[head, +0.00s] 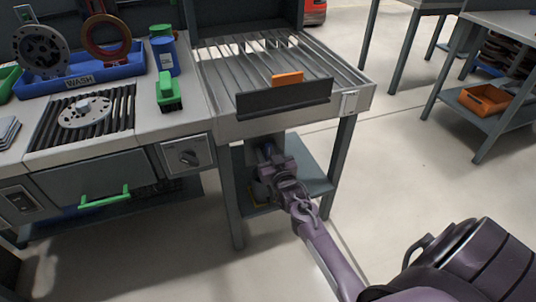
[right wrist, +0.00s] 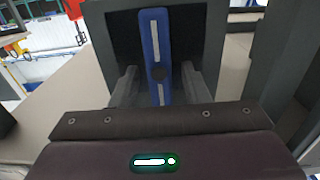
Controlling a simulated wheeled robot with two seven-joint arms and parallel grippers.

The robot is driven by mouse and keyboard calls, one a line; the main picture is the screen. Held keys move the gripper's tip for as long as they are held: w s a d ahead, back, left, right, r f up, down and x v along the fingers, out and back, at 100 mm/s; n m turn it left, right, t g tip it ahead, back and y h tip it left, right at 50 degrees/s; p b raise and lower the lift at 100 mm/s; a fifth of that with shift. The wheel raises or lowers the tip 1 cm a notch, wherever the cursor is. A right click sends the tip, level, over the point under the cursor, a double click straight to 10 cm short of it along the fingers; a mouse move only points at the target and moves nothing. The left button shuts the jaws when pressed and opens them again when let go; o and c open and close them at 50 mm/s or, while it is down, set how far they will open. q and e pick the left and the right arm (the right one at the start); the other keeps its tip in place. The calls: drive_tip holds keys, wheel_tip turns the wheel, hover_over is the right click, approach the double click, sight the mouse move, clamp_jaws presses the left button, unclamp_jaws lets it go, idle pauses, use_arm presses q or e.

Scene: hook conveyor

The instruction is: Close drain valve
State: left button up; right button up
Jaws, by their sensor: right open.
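My right gripper (right wrist: 158,76) is open, with one finger on each side of the handle's lower part. I cannot tell whether the fingers touch it. In the head view my right gripper (head: 266,154) reaches in under the front of the slatted drain table (head: 225,128), and hides most of the handle. My left gripper is not in view.
The drain table's grey legs (head: 341,165) and lower shelf (head: 312,178) stand close around my right gripper. A wash station with a blue tub (head: 130,68), green brush (head: 168,95) and green-handled drawer (head: 95,180) is at left.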

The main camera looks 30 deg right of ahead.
drive_tip(key=shift+w, duration=0.1)
clamp_jaws()
